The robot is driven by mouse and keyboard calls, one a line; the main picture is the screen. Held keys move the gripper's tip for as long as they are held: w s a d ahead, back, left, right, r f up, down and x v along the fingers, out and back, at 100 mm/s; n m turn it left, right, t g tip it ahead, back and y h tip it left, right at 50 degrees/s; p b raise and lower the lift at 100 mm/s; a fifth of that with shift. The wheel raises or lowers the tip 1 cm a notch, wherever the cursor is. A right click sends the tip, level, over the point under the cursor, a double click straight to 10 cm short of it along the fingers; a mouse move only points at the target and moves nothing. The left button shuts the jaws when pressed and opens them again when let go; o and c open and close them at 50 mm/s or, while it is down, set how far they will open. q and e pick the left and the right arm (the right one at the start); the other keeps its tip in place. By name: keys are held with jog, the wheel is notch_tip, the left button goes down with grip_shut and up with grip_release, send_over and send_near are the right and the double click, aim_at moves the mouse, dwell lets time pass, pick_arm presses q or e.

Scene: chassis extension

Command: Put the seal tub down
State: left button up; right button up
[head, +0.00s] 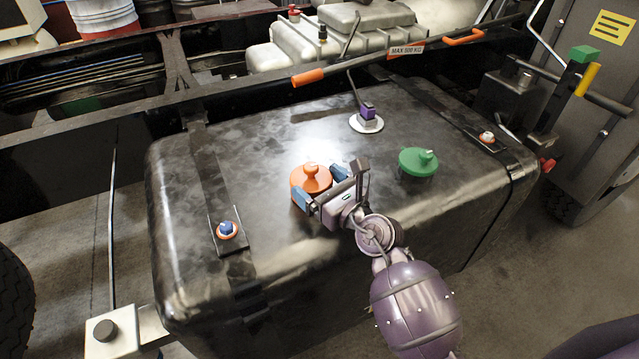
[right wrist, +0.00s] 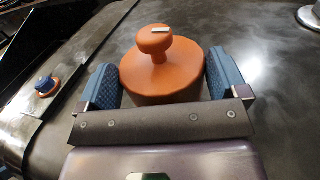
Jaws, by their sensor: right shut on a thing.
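The seal tub appears to be the round orange piece with a knob on top (head: 312,177). It is upright over the black tank top (head: 270,140), left of the green cap. It also shows in the right wrist view (right wrist: 160,72), with a small white mark on its knob. My right gripper (head: 328,188) is shut on it, one blue pad on each side of its body. In the right wrist view the pads (right wrist: 163,80) flank it, and the gripper's bar hides its lower edge. I cannot tell whether its base touches the tank. My left gripper is not in view.
A green cap (head: 418,161) sits on the tank to the right. A purple connector on a white disc (head: 367,121) stands behind. Straps with bolts cross the tank on the left (head: 227,231) and right (head: 487,138). A bar with orange grips (head: 370,60) runs behind.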

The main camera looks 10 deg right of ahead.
jog(key=shift+f, duration=0.25)
jog(key=shift+s+f, duration=0.15)
jog(key=shift+f, duration=0.4)
jog(key=o, duration=0.6)
jog(key=shift+f, duration=0.1)
jog(key=shift+o, duration=0.2)
jog(key=shift+r, duration=0.6)
jog(key=v, duration=1.1)
jog(key=shift+d+r, duration=0.1)
jog(key=shift+r, duration=0.1)
jog(key=shift+s+d+r, duration=0.1)
jog(key=shift+s+d, duration=0.05)
jog(key=shift+s, duration=0.15)
